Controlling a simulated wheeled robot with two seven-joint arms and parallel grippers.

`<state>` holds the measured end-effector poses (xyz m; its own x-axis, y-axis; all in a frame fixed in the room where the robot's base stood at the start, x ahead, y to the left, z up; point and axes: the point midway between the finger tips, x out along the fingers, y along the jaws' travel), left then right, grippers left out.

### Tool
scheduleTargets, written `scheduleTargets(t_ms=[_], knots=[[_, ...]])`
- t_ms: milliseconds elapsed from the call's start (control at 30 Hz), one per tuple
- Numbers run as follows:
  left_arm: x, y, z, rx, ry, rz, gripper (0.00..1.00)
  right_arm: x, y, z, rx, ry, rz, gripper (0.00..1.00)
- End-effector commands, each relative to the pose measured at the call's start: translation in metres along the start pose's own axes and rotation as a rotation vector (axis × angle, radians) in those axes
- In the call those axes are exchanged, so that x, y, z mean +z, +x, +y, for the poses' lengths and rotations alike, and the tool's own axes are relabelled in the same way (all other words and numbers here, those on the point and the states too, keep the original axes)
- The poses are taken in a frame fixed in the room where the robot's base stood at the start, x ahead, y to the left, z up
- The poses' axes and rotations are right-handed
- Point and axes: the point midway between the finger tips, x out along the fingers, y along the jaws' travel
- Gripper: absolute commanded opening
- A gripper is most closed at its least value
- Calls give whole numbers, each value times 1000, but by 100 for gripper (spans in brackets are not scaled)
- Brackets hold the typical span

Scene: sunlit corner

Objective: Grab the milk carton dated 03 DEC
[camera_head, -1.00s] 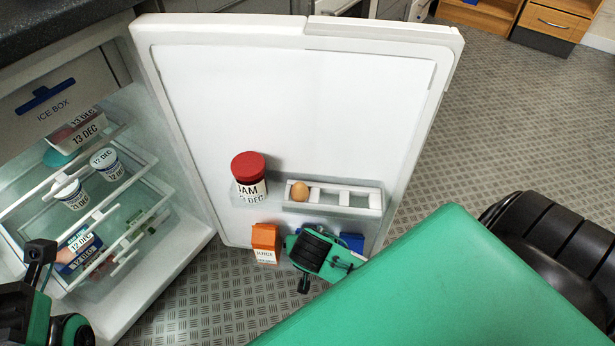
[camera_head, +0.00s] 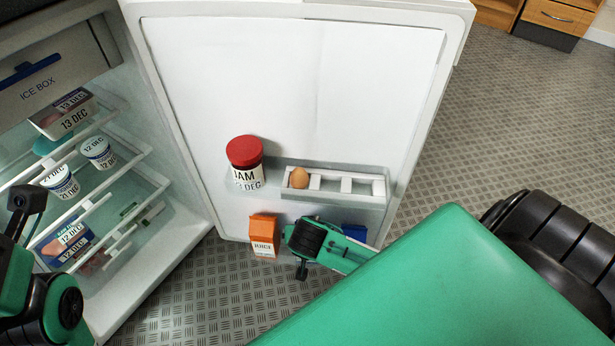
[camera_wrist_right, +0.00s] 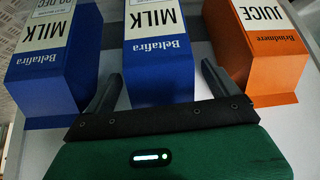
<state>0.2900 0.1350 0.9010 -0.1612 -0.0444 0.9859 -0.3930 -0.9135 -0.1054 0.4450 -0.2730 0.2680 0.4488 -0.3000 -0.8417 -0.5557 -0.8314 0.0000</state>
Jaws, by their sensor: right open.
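In the right wrist view two blue milk cartons stand side by side, seen upside down. The left milk carton (camera_wrist_right: 50,75) shows a partly cut date ending in DEC; I cannot read its day surely. The middle milk carton (camera_wrist_right: 158,60) shows no date in frame. My open right gripper (camera_wrist_right: 161,85) has one finger on each side of the middle carton's near end. In the head view my right wrist hides most of the cartons; a bit of blue carton (camera_head: 355,232) shows. My left arm is at the lower left; its fingers are not in view.
An orange juice carton (camera_head: 264,235) stands left of my right wrist, close to the right finger in the wrist view. Above are a red-lidded jam jar (camera_head: 245,163) and an egg rack (camera_head: 345,184) with one egg. Fridge shelves (camera_head: 105,185) hold dated tubs and packs.

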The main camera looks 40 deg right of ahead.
Motion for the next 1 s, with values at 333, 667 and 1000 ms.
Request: scheduleTargets(t_ms=[333,667,1000], knots=[[0,0,0,0,0,0,31,0,0,0,0,0,0,58],[0,1,0,0,0,1,31,-1,-1,0,-1,1,3,0],[-1,3,-1,-1,1,4,31,-3,-2,0,-1,0,2,0]])
